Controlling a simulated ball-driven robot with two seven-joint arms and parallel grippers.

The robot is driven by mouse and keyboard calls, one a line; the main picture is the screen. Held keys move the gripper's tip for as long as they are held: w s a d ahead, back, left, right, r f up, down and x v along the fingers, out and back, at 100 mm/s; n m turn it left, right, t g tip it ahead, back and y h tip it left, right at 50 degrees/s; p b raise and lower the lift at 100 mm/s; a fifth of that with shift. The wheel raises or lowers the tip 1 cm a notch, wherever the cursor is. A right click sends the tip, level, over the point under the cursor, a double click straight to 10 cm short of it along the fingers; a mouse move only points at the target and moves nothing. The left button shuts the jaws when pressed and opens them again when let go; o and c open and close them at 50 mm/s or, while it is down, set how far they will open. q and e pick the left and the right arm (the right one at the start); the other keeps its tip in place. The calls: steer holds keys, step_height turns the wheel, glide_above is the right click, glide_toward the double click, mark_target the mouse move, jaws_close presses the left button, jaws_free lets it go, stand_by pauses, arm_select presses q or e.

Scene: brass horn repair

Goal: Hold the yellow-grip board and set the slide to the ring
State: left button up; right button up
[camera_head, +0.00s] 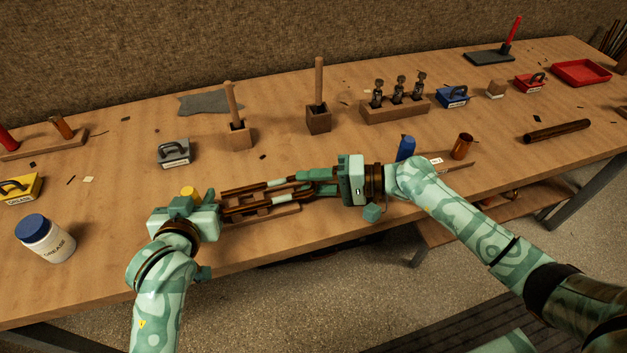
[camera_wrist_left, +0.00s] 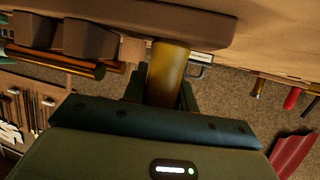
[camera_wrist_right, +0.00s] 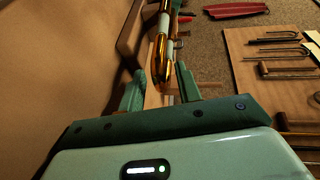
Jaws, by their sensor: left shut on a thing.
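The wooden board (camera_head: 262,218) lies near the table's front edge with the brass slide (camera_head: 240,207) along it. Pale bands (camera_head: 280,198) show on the tubes; I cannot tell which is the ring. My left gripper (camera_wrist_left: 163,85) is shut on the yellow grip (camera_wrist_left: 168,70), whose top (camera_head: 188,191) shows in the head view. My right gripper (camera_head: 316,181) is at the slide's right end. In the right wrist view its fingers (camera_wrist_right: 160,90) stand apart on either side of the slide's curved end (camera_wrist_right: 159,68), with gaps visible. The tubes' left ends are partly hidden.
A white jar with a blue lid (camera_head: 45,238) stands at left. Behind the board are a grey labelled block (camera_head: 174,152) and two wooden blocks with upright handles (camera_head: 238,134). A blue bottle (camera_head: 405,148) and copper cup (camera_head: 461,146) stand beyond my right forearm.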

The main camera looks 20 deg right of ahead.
jaws_close()
steer(key=shift+a+f, duration=0.1)
steer(key=shift+a, duration=0.75)
jaws_free()
steer(key=shift+s+d, duration=0.1)
steer(key=v, duration=1.1)
steer(key=shift+s+d+r, duration=0.15)
steer(key=shift+d+r, duration=0.05)
steer(key=shift+d, duration=0.15)
